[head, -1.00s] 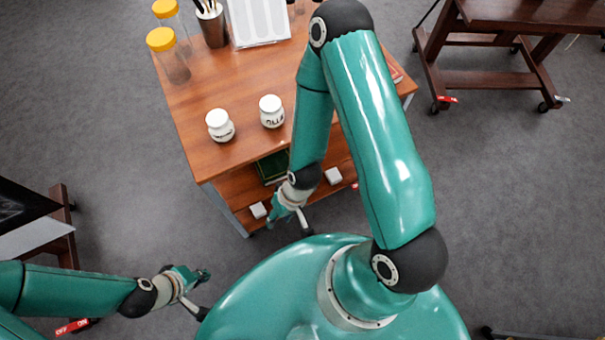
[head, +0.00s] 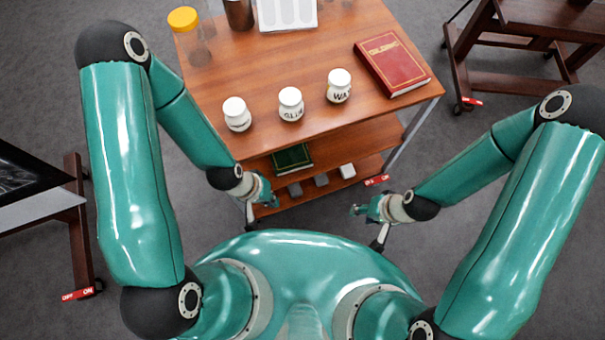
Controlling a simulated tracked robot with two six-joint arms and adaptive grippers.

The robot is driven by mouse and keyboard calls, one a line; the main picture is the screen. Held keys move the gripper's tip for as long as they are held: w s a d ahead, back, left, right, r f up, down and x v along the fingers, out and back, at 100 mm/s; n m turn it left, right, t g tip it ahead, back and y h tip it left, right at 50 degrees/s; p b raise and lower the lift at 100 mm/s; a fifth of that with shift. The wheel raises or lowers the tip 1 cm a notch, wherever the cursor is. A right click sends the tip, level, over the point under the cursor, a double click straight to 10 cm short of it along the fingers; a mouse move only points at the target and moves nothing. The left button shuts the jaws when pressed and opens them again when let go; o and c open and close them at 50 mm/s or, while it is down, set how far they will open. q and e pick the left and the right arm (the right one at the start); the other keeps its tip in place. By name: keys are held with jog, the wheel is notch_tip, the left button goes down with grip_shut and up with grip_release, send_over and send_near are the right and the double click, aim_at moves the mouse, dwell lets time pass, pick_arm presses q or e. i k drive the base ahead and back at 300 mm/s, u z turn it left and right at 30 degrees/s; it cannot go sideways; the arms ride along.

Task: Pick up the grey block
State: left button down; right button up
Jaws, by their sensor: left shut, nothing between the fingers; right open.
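Small blocks lie in a row on the lower shelf of the wooden cart in the head view. The left one is a darker grey block (head: 295,189), the middle one a lighter grey block (head: 321,180), and the right one a white block (head: 347,171). My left gripper (head: 270,200) is shut and empty, in front of the shelf's left end, close to the darker grey block and left of it. My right gripper (head: 358,210) is open and empty, in front of the cart, below and right of the blocks in the picture.
The cart top (head: 300,60) overhangs the shelf (head: 375,150). A green book (head: 292,158) lies behind the blocks. A dark wooden stand (head: 470,60) is at right; floor is clear between.

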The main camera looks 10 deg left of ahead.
aim_at(295, 190)
jog(key=z, duration=0.35)
jog(key=k, duration=0.45)
jog(key=z, duration=0.85)
jog(key=i, duration=0.1)
jog(key=u, duration=2.25)
jog(key=k, duration=0.75)
jog(key=z, duration=0.1)
jog(key=i, duration=0.35)
jog(key=z, duration=0.15)
